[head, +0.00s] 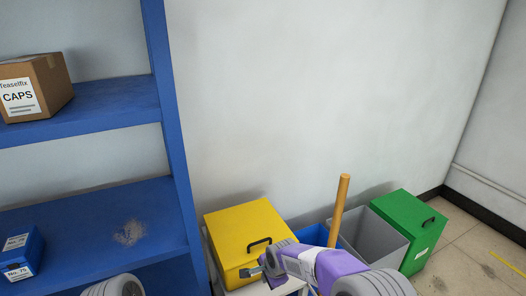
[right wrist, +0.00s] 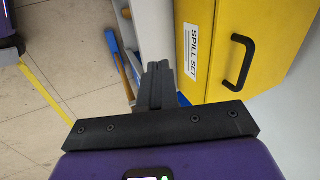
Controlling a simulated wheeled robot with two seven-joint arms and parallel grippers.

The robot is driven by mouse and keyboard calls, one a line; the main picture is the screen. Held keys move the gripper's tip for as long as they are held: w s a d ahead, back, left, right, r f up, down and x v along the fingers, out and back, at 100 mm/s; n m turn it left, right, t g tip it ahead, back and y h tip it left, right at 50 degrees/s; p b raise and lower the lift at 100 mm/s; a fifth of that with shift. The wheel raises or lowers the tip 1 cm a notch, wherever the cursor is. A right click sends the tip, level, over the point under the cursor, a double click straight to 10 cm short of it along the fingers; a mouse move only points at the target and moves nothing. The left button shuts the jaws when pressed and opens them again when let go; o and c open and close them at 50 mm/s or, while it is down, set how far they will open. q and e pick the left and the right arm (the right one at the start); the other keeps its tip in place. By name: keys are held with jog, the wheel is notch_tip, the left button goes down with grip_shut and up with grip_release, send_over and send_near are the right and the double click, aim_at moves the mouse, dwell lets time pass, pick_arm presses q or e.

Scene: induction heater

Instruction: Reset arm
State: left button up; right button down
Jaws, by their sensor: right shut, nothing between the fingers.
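My right arm (head: 340,268) comes in from the bottom right of the head view, in purple and grey. Its gripper (head: 262,272) points left, in front of the yellow box. In the right wrist view the dark fingers (right wrist: 157,82) are pressed together with nothing between them. The yellow box (head: 250,235) has a black handle, and in the right wrist view its label reads SPILL SET (right wrist: 197,52). A grey rounded part of my left arm (head: 115,287) shows at the bottom edge of the head view; the left gripper is out of view.
A blue shelf (head: 95,208) stands at left, with a cardboard CAPS box (head: 45,88) and a small blue box (head: 22,255). Right of the yellow box are a blue bin (head: 312,234), a wooden handle (head: 339,208), a grey bin (head: 375,238) and a green box (head: 412,228).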

jog(key=s+d+f+n+g+y+p, duration=0.1)
jog(key=s+d+f+n, duration=0.2)
jog(key=s+f, duration=0.35)
jog(key=s+d+f+n+g+p, duration=0.1)
jog(key=s+d+f+n+p, duration=0.1)
jog(key=s+d+f, duration=0.35)
jog(key=s+f+n+g+y+p, duration=0.1)
jog(key=s+f+n, duration=0.3)
jog(key=s, duration=1.2)
jog(key=shift+f+p, duration=0.3)
jog(key=shift+f, duration=0.4)
